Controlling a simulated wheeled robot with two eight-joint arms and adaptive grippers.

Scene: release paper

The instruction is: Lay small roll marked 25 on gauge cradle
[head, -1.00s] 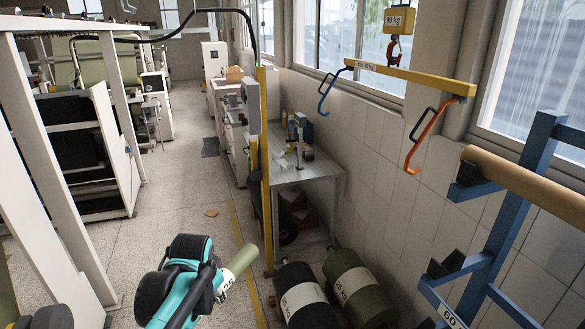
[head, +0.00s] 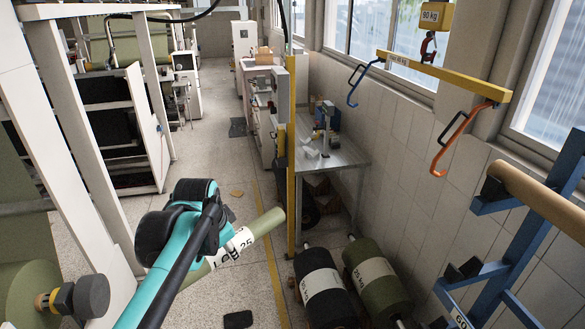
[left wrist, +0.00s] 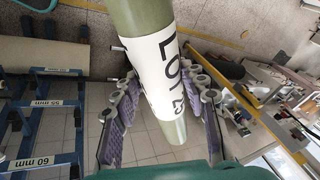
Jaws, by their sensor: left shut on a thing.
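The small roll is olive green with a white label reading LOT 25 (head: 240,240). It points up and right in the head view, over the floor. In the left wrist view the roll (left wrist: 152,65) runs down the middle between the grey and purple fingers of my left gripper (left wrist: 158,78), which is shut on it. My arm hides part of the roll in the head view. A small gauge-like stand (head: 326,122) is on the metal table (head: 345,160); I cannot clearly make out the cradle. My right gripper is not in view.
A yellow post (head: 291,185) stands between the roll and the table. Two large rolls, one black (head: 325,290) and one green (head: 376,280), lie on the floor right of my arm. A blue rack (head: 515,235) is at right, a white frame (head: 70,150) at left.

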